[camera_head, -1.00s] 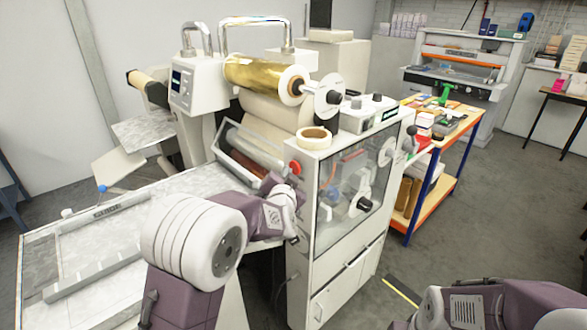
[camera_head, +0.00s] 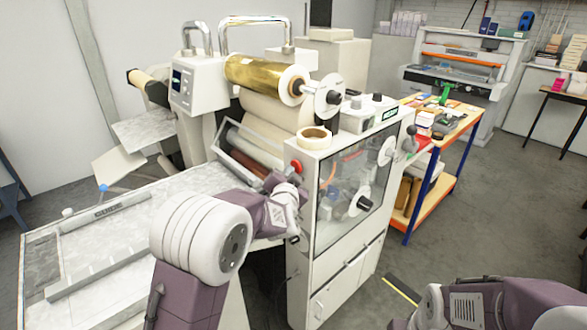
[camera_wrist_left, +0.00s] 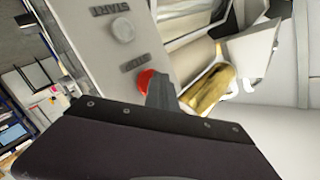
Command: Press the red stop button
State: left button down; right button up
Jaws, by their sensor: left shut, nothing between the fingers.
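The red stop button (camera_head: 296,167) is on the left edge of the white laminating machine's front cabinet. In the left wrist view the red button (camera_wrist_left: 146,80) shows beside a "STOP" label on a grey panel. A grey button (camera_wrist_left: 122,28) by a "START" label sits farther along that panel. My left gripper (camera_head: 293,179) is just below the red button in the head view. Its shut, empty fingers (camera_wrist_left: 158,86) overlap the button's right side in the wrist view, hiding part of it. I cannot tell whether they touch it. My right gripper is out of view.
The white machine (camera_head: 340,265) carries a gold foil roll (camera_head: 262,75) and a tape roll (camera_head: 313,138) on top. A flat feed table (camera_head: 110,275) extends left. An orange-edged workbench (camera_head: 435,180) stands behind right. Grey floor (camera_head: 490,220) is clear at the right.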

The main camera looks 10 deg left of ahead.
pick_arm(q)
jog(key=shift+s+a+b, duration=0.4)
jog(key=shift+s+a, duration=0.1)
jog(key=shift+s, duration=0.15)
jog(key=s+a+b, duration=0.1)
jog(key=s, duration=0.1)
jog(key=s+a+b, duration=0.1)
jog(key=s+a, duration=0.1)
dwell(0.4)
dwell(0.5)
